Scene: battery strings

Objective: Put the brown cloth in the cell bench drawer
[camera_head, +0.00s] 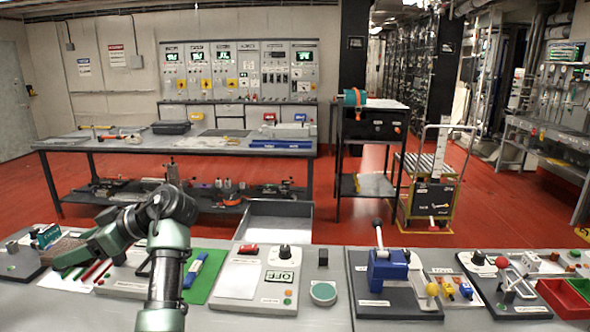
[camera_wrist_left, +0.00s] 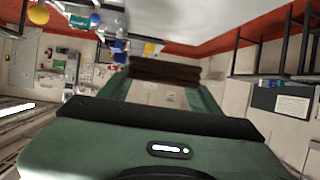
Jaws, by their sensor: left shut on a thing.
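My left gripper (camera_head: 72,258) reaches to the left over the near bench and is shut on the brown cloth (camera_head: 60,248). In the left wrist view the cloth (camera_wrist_left: 165,73) is a dark brown folded strip between the green fingers. Part of the cloth is hidden by the gripper in the head view. A grey drawer (camera_head: 279,209) stands open beyond the near bench's far edge, under the right end of the back bench (camera_head: 190,148). The part of its inside that shows is bare. My right gripper is not in view.
The near bench (camera_head: 225,315) is crowded with a green mat (camera_head: 212,262), a panel with a knob (camera_head: 262,283), a blue lever device (camera_head: 388,268) and red bins (camera_head: 563,298). A cart (camera_head: 372,128) stands right of the back bench. Red floor (camera_head: 345,215) lies open between.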

